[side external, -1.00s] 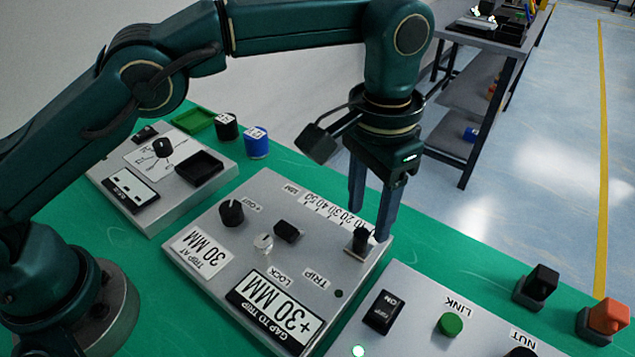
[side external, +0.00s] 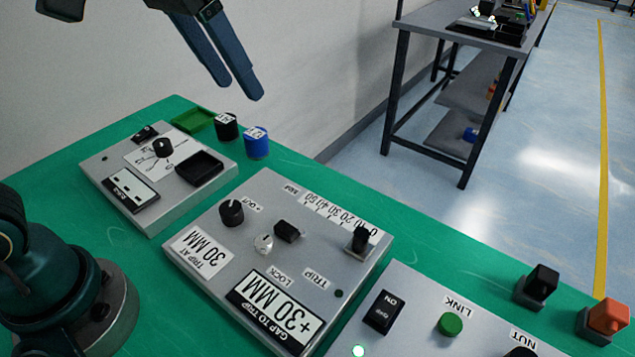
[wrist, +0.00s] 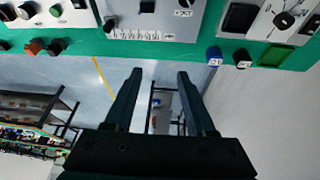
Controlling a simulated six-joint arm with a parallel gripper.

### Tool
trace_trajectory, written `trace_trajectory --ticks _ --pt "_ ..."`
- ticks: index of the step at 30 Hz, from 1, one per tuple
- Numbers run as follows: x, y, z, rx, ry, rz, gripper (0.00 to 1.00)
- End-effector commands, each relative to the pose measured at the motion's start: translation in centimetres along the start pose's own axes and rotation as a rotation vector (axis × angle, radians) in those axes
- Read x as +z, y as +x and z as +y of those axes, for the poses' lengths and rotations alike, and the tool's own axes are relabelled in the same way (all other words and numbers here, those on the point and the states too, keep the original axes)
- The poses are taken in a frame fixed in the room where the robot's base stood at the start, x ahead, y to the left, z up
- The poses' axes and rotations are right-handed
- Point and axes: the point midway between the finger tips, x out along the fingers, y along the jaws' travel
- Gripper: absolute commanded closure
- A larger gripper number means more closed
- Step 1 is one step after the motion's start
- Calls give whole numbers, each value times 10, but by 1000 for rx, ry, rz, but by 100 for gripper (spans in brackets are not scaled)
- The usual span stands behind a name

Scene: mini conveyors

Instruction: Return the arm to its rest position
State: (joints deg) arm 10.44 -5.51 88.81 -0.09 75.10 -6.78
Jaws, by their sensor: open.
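My gripper (side external: 238,92) is raised high above the back of the green table, at the top of the side external view. Its two dark blue fingers are parted with nothing between them. In the wrist view my gripper (wrist: 159,75) also shows spread, empty fingers, with floor and a far bench seen past them. Most of my arm is out of the side external frame; my base shows at the lower left. The middle panel (side external: 208,268) lies below and to the right of the gripper, with its black slider (side external: 361,240) near the right end of the scale.
A smaller panel (side external: 150,215), a green tray (side external: 193,120), a black cylinder (side external: 227,127) and a blue cylinder (side external: 257,142) stand at the back left. A switch panel (side external: 420,290) and black and orange buttons (side external: 606,316) are at the right. Air around my gripper is clear.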

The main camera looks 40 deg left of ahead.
Motion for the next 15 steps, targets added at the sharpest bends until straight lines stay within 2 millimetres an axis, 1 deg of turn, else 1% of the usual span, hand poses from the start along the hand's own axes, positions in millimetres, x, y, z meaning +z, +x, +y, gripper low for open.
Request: trace_trajectory --ticks 1,3,7,12,15 --pt "12 -5 -9 -8 -19 23 44" --pt "28 -8 -18 -19 -39 51 44" --pt "62 -3 -32 -41 -68 95 44" --pt "103 16 -43 -64 -85 126 44" --pt "120 30 -45 -70 -80 124 44"
